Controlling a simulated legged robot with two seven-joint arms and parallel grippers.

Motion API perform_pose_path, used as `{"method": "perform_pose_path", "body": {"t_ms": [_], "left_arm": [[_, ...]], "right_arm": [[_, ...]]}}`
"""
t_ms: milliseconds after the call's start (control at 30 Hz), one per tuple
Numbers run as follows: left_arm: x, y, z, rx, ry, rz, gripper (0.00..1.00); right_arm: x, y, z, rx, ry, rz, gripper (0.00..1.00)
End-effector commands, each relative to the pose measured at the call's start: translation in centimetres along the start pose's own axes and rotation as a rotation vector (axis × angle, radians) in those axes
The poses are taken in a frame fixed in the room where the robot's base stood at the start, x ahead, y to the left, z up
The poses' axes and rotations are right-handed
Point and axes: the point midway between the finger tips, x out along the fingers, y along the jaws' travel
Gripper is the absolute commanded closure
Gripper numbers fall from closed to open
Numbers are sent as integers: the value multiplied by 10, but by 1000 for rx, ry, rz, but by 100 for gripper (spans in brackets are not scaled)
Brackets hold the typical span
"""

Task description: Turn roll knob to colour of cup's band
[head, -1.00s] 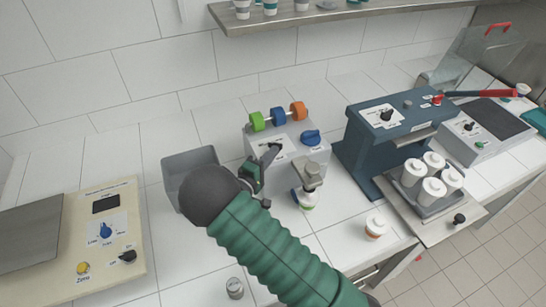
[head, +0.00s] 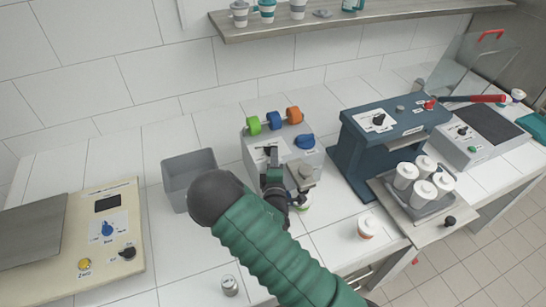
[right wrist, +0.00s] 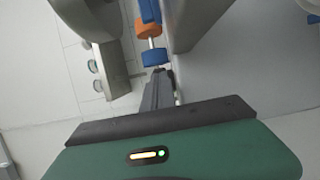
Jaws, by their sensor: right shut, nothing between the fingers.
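The grey cup filler (head: 252,143) stands mid-counter with green (head: 253,125), blue (head: 274,121) and orange (head: 294,115) rolls on a rod. A blue knob (head: 305,141) sits on its top at the right. The cup (head: 304,207) under the nozzle shows a little green; my gripper hides most of it. My right gripper (head: 271,157) is shut and empty, over the filler's front, left of the blue knob and apart from it. In the right wrist view its fingers (right wrist: 158,76) show below the blue roll (right wrist: 154,57) and orange roll (right wrist: 148,28). My left gripper is out of view.
A grey bin (head: 180,162) stands left of the filler. A dark blue machine (head: 352,150) and a tray (head: 397,204) of white cups are at the right. A loose cup (head: 367,227) and a small metal canister (head: 229,286) stand in front. A shelf (head: 330,22) hangs above.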

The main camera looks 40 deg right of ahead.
Motion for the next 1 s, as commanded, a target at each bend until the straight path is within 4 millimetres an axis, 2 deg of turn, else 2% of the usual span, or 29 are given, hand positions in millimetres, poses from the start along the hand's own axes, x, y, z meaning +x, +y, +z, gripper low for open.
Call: {"method": "perform_pose_path", "body": {"t_ms": [1000], "left_arm": [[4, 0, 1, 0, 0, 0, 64]], "right_arm": [[4, 0, 10, -1, -5, 2, 100]]}}
